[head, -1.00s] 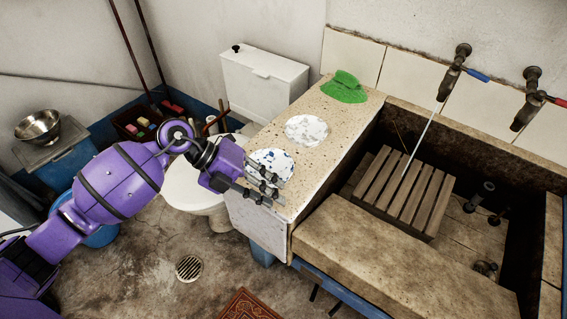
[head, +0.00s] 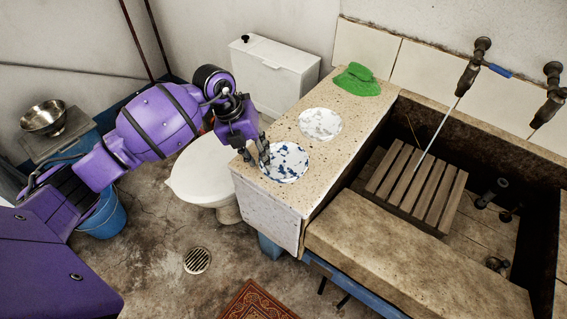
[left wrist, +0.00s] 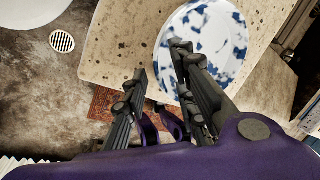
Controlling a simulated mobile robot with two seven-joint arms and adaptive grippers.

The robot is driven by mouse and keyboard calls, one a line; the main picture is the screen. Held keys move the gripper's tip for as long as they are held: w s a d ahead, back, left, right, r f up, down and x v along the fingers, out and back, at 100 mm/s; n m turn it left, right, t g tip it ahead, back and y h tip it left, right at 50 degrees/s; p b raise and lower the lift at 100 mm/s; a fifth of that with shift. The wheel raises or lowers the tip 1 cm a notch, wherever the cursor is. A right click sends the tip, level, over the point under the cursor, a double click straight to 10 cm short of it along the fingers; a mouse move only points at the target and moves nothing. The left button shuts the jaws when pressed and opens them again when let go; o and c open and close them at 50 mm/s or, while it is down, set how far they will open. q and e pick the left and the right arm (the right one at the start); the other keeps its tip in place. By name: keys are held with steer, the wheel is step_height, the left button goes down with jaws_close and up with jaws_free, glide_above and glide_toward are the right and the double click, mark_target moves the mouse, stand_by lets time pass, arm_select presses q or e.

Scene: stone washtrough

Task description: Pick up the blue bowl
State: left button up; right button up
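The blue bowl (head: 287,165), white with blue speckles, sits on the speckled stone counter (head: 290,192) near its front left edge. In the left wrist view the bowl (left wrist: 222,42) fills the upper middle and right. My left gripper (head: 256,160) points down at the bowl's left side, with its fingers apart. In the left wrist view the gripper (left wrist: 159,60) has one finger over the bowl and the other over bare counter, the rim showing between them. I cannot tell whether a finger touches the bowl. My right gripper is out of view.
The stone trough with a wooden slatted rack (head: 415,185) is to the right. A white toilet (head: 200,172) stands left of the counter, close to my arm.

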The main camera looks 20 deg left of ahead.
arm_select(q)
steer(key=shift+d+f, duration=0.15)
steer(key=shift+f, duration=0.3)
steer(key=shift+c, duration=0.2)
jaws_close()
